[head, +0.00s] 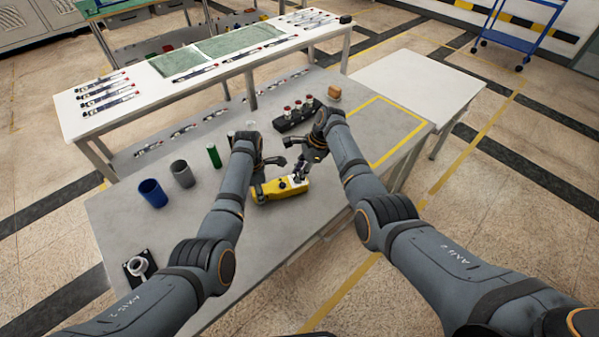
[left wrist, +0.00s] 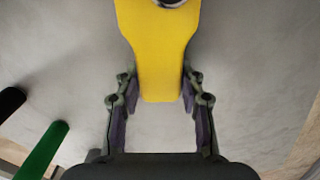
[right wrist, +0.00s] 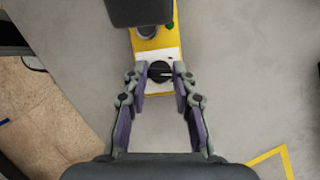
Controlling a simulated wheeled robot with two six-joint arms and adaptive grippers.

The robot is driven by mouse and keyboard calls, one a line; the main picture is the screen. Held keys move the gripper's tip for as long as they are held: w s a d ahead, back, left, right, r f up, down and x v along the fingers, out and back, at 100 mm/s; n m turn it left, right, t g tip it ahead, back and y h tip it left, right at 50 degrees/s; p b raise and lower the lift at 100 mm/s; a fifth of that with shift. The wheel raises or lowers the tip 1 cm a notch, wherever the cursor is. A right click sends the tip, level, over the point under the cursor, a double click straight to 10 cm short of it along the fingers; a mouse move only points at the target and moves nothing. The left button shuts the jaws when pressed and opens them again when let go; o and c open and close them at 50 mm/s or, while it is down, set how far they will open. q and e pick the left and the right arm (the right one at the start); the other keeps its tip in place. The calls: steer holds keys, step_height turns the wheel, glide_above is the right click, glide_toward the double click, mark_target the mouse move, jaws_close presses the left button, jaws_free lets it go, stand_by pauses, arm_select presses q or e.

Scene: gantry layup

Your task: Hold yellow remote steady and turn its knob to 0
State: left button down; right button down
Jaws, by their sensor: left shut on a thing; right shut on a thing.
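The yellow remote (head: 267,192) lies on the grey table in front of me. My left gripper (left wrist: 158,92) is shut on the plain yellow end of the remote, one finger on each side. My right gripper (right wrist: 165,80) is shut on the black knob (right wrist: 159,72), which sits on a white plate at the other end of the remote. A pale pointer mark shows on the knob, pointing roughly right in the right wrist view. The dial's numbers are too small to read. In the head view my right gripper (head: 302,172) hides most of the knob.
A blue cup (head: 152,193), a grey cup (head: 182,174) and a green cylinder (head: 214,156) stand left of my left arm. A black holder (head: 297,115) with several capped items and an orange-brown block (head: 334,92) lie behind. A yellow-taped area (head: 385,130) at right is empty.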

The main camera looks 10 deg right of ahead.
steer(key=shift+w+n+g, duration=0.1)
steer(key=shift+n+g, duration=0.2)
steer(key=shift+n, duration=0.5)
steer(key=c, duration=1.1)
jaws_free()
steer(key=shift+o, duration=0.2)
steer(key=v, duration=1.2)
steer(key=shift+c, duration=0.4)
